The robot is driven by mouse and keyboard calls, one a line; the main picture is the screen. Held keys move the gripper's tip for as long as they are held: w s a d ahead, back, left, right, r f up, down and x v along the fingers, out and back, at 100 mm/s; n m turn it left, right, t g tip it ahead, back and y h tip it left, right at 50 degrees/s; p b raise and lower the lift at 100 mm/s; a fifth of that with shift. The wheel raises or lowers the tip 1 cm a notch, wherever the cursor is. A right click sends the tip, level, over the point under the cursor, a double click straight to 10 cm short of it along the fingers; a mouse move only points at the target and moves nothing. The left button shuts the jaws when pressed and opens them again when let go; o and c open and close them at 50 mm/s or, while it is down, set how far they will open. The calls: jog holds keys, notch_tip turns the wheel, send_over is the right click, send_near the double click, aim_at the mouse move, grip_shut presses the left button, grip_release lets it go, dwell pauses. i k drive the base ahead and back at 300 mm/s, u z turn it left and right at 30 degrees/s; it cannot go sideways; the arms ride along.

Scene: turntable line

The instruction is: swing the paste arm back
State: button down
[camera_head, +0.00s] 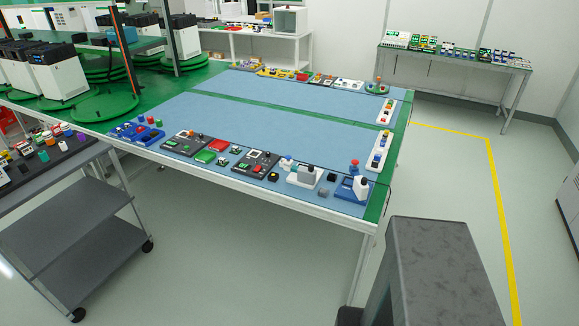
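I cannot tell for sure which part is the paste arm. At the near right corner of the long table stands a blue station (352,190) with a white upright part and a red knob. Left of it is a white station (304,177) with a grey block on top. At the far right corner is a small green station (377,88) with an orange-red post. Any swinging arm on these is too small to make out. My gripper is not in view; only a grey part of my own body shows at the lower right.
The long table (270,113) has blue mats, a clear middle and small fixtures along its edges. Green turntables (103,107) with white machines stand at the left. A grey cart (75,200) is at the near left. Floor between cart and table is clear, as is the right aisle.

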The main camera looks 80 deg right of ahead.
aim_at(298, 171)
jog(key=u, duration=0.25)
jog(key=k, duration=1.8)
jog(key=z, duration=1.45)
jog(key=i, duration=0.65)
jog(key=u, duration=0.3)
